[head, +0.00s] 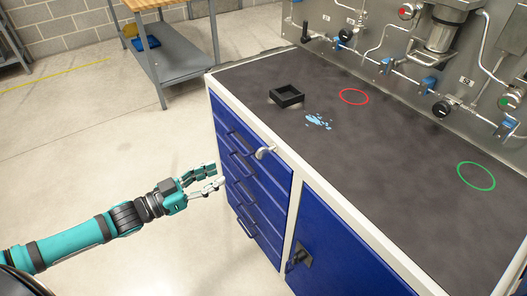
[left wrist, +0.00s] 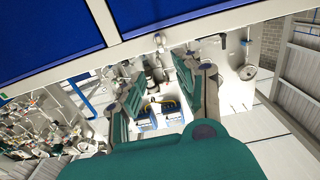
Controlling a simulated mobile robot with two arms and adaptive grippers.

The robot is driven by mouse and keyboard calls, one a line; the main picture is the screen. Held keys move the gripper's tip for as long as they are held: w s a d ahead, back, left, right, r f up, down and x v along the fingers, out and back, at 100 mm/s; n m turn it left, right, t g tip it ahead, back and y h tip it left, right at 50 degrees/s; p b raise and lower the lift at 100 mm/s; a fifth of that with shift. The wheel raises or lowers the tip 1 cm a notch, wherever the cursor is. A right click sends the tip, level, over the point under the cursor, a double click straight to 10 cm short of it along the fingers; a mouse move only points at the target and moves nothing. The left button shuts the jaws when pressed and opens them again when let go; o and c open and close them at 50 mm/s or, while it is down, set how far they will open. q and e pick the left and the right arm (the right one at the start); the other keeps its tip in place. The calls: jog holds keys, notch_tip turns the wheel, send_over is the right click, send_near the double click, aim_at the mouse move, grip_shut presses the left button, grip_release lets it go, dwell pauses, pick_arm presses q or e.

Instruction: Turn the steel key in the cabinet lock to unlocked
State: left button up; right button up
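A small silver piece that looks like the key (left wrist: 159,42) shows on the pale frame strip in the left wrist view. My left gripper (head: 221,176) is open and empty in front of the drawers, to the left of and lower than the key, not touching it. Its two fingers (left wrist: 158,85) stand apart in the left wrist view. Lock markings are too small to read. My right gripper is not in view.
The dark bench top (head: 380,190) holds a black open box (head: 287,96), a light blue splash (head: 318,121), a red ring (head: 354,97) and a green ring (head: 476,176). Drawer handles (head: 243,168) and a door latch (head: 299,257) stick out.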

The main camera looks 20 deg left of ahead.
aim_at(264, 157)
pick_arm(q)
jog(key=p+x, duration=0.1)
jog(key=x, duration=1.4)
jog(key=shift+w+d, duration=0.25)
jog(key=shift+c, duration=0.4)
grip_shut()
